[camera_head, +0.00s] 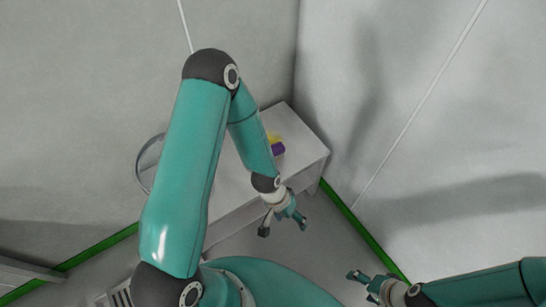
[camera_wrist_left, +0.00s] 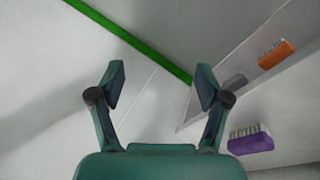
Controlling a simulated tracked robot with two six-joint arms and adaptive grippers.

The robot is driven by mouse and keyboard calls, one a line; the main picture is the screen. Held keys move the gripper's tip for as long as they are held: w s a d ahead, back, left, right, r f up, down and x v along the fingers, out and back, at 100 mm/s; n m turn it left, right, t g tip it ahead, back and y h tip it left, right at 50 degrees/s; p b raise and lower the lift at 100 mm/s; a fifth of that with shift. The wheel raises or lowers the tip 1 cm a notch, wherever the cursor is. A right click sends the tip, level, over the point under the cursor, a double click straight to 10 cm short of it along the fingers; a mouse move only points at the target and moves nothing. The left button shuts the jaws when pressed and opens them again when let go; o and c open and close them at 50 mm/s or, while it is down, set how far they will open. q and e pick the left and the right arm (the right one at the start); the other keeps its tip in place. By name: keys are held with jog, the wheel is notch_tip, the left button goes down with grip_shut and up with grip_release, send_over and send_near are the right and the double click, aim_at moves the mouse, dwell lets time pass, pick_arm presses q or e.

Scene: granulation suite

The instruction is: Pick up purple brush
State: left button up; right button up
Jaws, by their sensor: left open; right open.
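The purple brush (camera_head: 278,149) lies on the white table, partly hidden behind my left forearm in the head view. In the left wrist view the purple brush (camera_wrist_left: 250,143) shows at the lower right, with pale bristles along its top. My left gripper (camera_head: 283,227) is open and empty, in front of the table's near edge and apart from the brush. In the left wrist view its two fingers (camera_wrist_left: 161,80) are spread with nothing between them. My right gripper (camera_head: 362,286) is open and empty at the lower right, well away from the table.
The white table (camera_head: 305,150) stands in the corner against the walls. An orange block-like object (camera_wrist_left: 277,54) and a small grey object (camera_wrist_left: 235,82) also lie on it. A round metal rim (camera_head: 141,165) is partly hidden behind my left arm.

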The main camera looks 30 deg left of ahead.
pick_arm(q)
jog(key=w+a+f+m+b, duration=0.2)
jog(key=w+a+f+b, duration=0.2)
jog(key=w, duration=0.6)
notch_tip(320, 180, up, 6)
jog(key=m+y+b, duration=0.4)
jog(key=b, duration=0.6)
send_over(278, 148)
jog(key=s+a, duration=0.2)
jog(key=shift+g, duration=0.3)
notch_tip(278, 148, down, 11)
jog(key=shift+w+a+r+b, duration=0.1)
jog(key=shift+a+r+b, duration=0.1)
jog(key=shift+b, duration=0.3)
jog(key=shift+d+f+b, duration=0.15)
jog(key=shift+d+f, duration=0.1)
jog(key=shift+f, duration=1.1)
jog(key=shift+d+f+b, duration=0.15)
jog(key=shift+d+f, duration=0.05)
jog(key=shift+f, duration=1.1)
jog(key=c, duration=1.3)
pick_arm(e)
notch_tip(278, 148, down, 17)
